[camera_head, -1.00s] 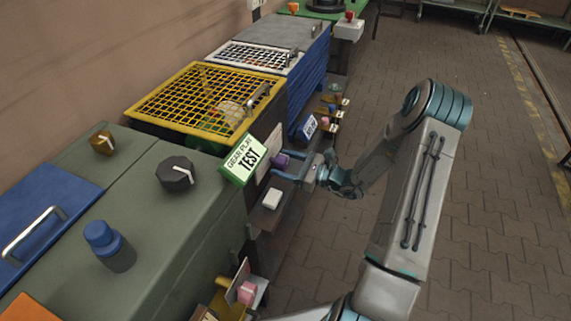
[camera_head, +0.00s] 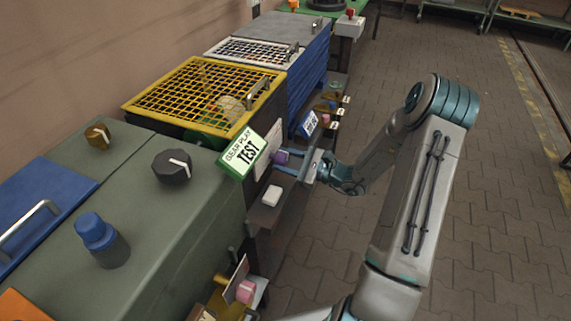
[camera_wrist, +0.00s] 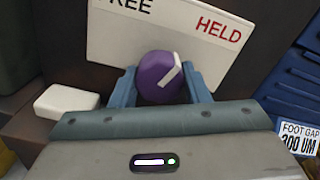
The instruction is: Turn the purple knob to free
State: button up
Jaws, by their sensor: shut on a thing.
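The purple knob (camera_wrist: 160,78) sits on the front of the machine below a white plate (camera_wrist: 165,32). The plate reads "HELD" at the right and a partly cut-off "FREE" at the left. The knob's white pointer line slants up and right, toward the HELD side. My gripper (camera_wrist: 161,88) has one blue finger on each side of the knob and is shut on it.
A white block (camera_head: 271,195) sits on the ledge just below the knob; it also shows left of my gripper in the wrist view (camera_wrist: 67,101). A blue foot gap label (camera_wrist: 299,137) is at the right. The paved floor right of the machines is open.

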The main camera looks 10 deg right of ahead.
jog(key=n+b, duration=0.3)
jog(key=shift+f+n, duration=0.25)
jog(key=shift+n, duration=0.15)
jog(key=n+b, duration=0.3)
jog(key=b, duration=0.1)
jog(key=shift+n, duration=0.3)
jog(key=n+b, duration=0.3)
jog(key=b, duration=0.2)
jog(key=shift+n+b, duration=0.3)
jog(key=shift+n, duration=0.1)
jog(key=shift+r+n+b, duration=0.15)
jog(key=shift+n+b, duration=0.55)
jog(key=shift+b, duration=0.15)
jog(key=shift+r, duration=0.1)
jog(key=o, duration=1)
jog(key=shift+d, duration=0.1)
